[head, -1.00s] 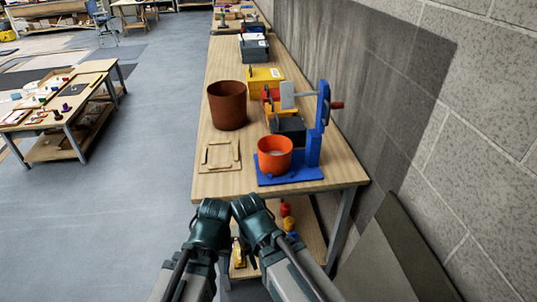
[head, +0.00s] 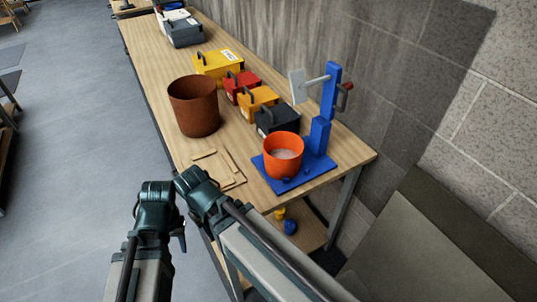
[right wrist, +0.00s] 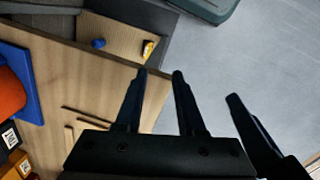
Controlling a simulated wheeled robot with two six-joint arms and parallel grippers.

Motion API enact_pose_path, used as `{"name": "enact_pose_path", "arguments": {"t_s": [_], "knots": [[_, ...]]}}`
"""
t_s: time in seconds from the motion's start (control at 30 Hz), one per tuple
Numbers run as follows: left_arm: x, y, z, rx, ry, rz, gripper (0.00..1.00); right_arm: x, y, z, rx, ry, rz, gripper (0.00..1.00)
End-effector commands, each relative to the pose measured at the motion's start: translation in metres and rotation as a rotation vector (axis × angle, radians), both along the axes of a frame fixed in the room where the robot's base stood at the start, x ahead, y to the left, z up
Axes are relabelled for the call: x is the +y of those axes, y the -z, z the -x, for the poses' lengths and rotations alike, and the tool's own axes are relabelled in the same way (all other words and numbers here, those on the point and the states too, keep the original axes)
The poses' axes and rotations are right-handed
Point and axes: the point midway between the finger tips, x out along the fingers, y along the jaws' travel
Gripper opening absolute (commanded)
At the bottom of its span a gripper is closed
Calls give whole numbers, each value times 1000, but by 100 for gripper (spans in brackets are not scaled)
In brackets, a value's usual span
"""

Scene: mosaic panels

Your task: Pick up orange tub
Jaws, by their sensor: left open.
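The orange tub (head: 283,155) stands upright on the blue base (head: 263,174) of a stand near the workbench's front corner. It is open at the top, with something pale inside. In the right wrist view only part of the tub (right wrist: 9,94) shows, at the left edge. My left gripper (head: 181,236) is open and empty, left of the tub and off the bench's near side, mostly hidden behind my arm. My right gripper (right wrist: 159,76) has its two fingers apart with nothing between them, pointing past the bench edge. Neither gripper touches the tub.
The stand's blue post (head: 329,95) rises close behind the tub at right. A brown pot (head: 196,108) and flat wooden strips (head: 222,166) lie to its left. Black (head: 277,120), orange (head: 257,98), red and yellow boxes line the back. A wall (head: 420,80) is at right.

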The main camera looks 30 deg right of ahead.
Motion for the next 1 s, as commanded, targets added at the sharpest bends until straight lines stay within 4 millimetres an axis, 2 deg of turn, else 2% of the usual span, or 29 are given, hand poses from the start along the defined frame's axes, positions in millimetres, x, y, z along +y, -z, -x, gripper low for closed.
{"name": "enact_pose_path", "arguments": {"t_s": [0.07, 0.17, 0.27, 0.4, 0.5, 0.63, 0.7, 0.8, 1.0], "knots": [[0, -13, 0, 0, 0, 0, 47, -12, -13, -11, -8, 82, -5, 39], [0, -36, 0, 0, -2, 1, 47, -41, -36, -34, -26, 287, -17, 39], [0, -64, 0, 0, -4, 1, 47, -86, -63, -61, -52, 578, -32, 39], [0, -100, 0, 0, -7, 2, 47, -161, -99, -89, -88, 1001, -54, 39], [0, -121, 0, 1, -8, 1, 47, -212, -120, -100, -109, 1272, -68, 39], [0, -141, 0, 1, -10, 2, 47, -268, -140, -104, -130, 1551, -81, 39], [0, -147, 0, 1, -11, 2, 47, -290, -146, -104, -138, 1659, -87, 39], [0, -153, 0, 1, -12, 2, 47, -309, -152, -103, -146, 1759, -93, 39], [0, -154, 0, 1, -12, 2, 47, -321, -153, -101, -150, 1823, -97, 39]]}}
